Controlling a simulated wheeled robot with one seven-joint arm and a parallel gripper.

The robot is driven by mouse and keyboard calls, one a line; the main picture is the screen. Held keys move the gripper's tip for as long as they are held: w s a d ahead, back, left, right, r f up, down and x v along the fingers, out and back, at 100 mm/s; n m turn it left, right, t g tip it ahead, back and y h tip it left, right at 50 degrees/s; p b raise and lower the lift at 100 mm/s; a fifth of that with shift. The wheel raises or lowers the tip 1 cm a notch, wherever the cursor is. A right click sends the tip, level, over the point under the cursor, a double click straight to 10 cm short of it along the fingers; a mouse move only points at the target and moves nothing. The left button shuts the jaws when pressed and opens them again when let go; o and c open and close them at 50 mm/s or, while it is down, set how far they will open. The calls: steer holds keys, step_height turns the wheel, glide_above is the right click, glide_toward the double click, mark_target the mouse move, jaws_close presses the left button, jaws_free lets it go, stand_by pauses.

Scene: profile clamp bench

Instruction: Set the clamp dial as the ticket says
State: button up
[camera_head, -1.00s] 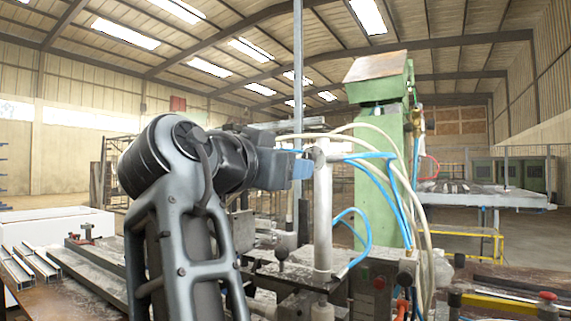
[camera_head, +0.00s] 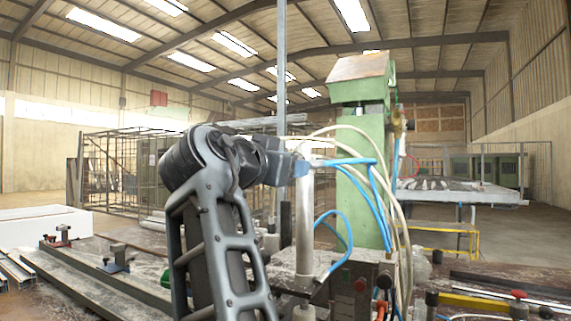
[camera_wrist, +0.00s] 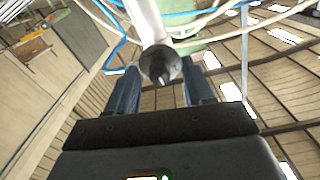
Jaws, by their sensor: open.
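My gripper (camera_head: 302,167) is at the upper end of a pale upright cylinder (camera_head: 305,225) on the clamp machine. In the wrist view, the two blue fingers of my gripper (camera_wrist: 161,66) stand apart, open. The cylinder (camera_wrist: 146,20) ends in a dark round tip (camera_wrist: 160,64) between them in the picture; I cannot tell whether a finger touches it. I cannot make out a marked dial or a readable ticket in either view.
A green machine column (camera_head: 364,200) with blue and white hoses stands just behind. Metal rails (camera_head: 90,285) lie on the bench at left. A red-topped knob (camera_head: 519,296) is at lower right.

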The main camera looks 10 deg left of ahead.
steer(key=shift+c, duration=0.2)
jaws_close()
steer(key=shift+f+b, duration=0.1)
steer(key=shift+b, duration=0.2)
steer(key=shift+m+b, duration=4.9)
steer(key=shift+m, duration=1)
